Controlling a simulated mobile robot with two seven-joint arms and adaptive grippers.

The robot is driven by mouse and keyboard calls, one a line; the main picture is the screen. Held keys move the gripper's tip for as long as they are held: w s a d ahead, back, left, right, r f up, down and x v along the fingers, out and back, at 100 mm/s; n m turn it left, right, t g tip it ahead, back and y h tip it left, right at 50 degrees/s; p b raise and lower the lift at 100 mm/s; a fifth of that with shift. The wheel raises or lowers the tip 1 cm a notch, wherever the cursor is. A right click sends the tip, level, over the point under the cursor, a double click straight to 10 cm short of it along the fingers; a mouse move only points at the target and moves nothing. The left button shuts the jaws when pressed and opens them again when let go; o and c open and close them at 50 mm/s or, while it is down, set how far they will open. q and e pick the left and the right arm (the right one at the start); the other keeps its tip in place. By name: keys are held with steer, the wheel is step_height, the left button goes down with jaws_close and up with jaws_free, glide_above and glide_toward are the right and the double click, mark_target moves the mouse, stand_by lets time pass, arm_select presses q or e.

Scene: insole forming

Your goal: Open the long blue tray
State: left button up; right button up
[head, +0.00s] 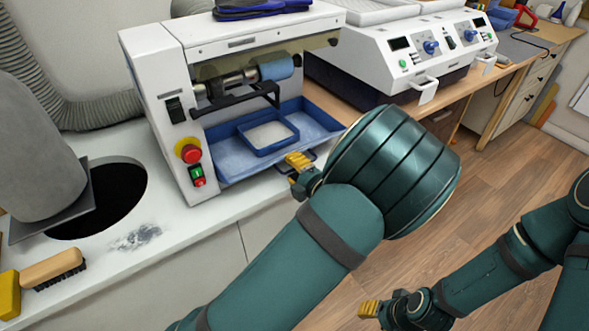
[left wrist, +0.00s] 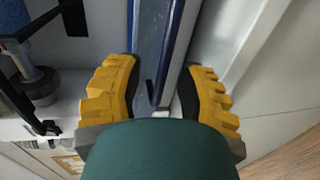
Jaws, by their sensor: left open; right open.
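The long blue tray (head: 225,168) sits low in the white grinding machine, its front rim facing the counter's edge. Its blue rim (left wrist: 174,50) also shows in the left wrist view, running down between the fingers. My left gripper (head: 299,163) is at the tray's right front corner, with its forearm covering what lies to the right. Its yellow fingers (left wrist: 162,90) are spread on either side of the rim, with gaps visible; contact cannot be told. My right gripper (head: 371,309) is low at the bottom of the head view, away from the tray, open and empty over the floor.
A smaller blue-rimmed tray (head: 268,132) lies within the long tray. The machine's red stop button (head: 189,151) and a black bar (head: 235,100) are close by. A white two-panel machine (head: 410,50) stands at right. A brush (head: 53,268) lies at lower left.

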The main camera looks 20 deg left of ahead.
arm_select(q)
steer(key=shift+o, duration=0.3)
jaws_close()
steer(key=shift+s+d, duration=0.2)
steer(key=shift+d, duration=0.1)
steer(key=c, duration=0.5)
jaws_free()
steer(key=v, duration=0.3)
steer(key=f+v, duration=0.1)
steer(key=v, duration=0.2)
steer(key=f+v, duration=0.1)
steer(key=v, duration=0.2)
steer(key=shift+s+d, duration=0.3)
steer(key=shift+d, duration=0.05)
steer(key=shift+c, duration=0.2)
steer(key=o, duration=0.5)
steer(key=shift+w+a+r, duration=0.1)
steer(key=shift+w, duration=0.05)
steer(key=shift+v, duration=3.8)
